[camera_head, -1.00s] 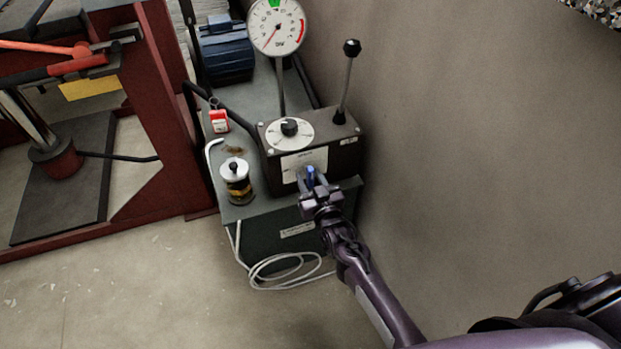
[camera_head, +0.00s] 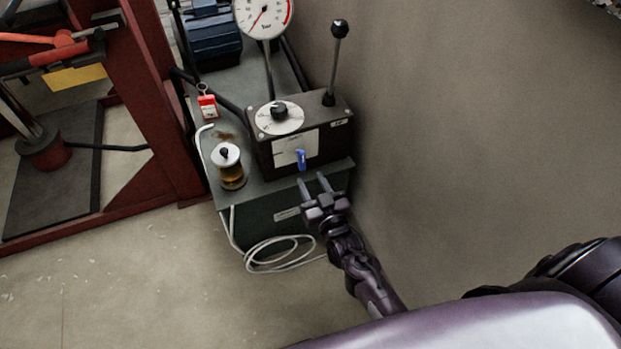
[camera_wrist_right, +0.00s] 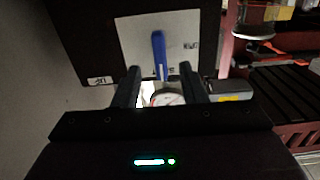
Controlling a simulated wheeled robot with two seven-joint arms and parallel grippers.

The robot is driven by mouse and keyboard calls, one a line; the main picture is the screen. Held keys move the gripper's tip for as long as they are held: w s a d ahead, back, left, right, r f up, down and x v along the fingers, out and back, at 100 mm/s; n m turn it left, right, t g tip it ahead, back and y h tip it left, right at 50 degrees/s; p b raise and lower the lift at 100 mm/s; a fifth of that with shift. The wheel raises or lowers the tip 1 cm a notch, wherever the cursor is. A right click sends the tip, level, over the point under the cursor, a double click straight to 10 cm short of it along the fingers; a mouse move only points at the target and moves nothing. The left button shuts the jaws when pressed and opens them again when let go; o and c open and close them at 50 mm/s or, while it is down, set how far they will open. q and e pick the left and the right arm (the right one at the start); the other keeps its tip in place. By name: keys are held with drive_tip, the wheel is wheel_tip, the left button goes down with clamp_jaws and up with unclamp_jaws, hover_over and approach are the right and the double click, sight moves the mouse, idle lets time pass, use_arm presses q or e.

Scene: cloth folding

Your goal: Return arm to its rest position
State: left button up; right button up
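My right gripper (camera_head: 314,186) is open and empty in the head view, just in front of and below a black control box. In the right wrist view its two fingers (camera_wrist_right: 166,88) stand apart, with a gap between them. A small blue lever (camera_head: 301,159) sits on the front of the control box (camera_head: 338,128). The blue lever (camera_wrist_right: 159,54) also shows in the wrist view, beyond the fingertips and not gripped. My left gripper is not in view.
The box stands on a grey-green bench (camera_head: 262,191) with a round gauge (camera_head: 264,14), a tall black-knobbed lever (camera_head: 337,62) and an amber jar (camera_head: 229,169). A white cable (camera_head: 280,255) lies coiled below. A red press frame (camera_head: 160,110) is at left, a bare wall (camera_head: 480,130) at right.

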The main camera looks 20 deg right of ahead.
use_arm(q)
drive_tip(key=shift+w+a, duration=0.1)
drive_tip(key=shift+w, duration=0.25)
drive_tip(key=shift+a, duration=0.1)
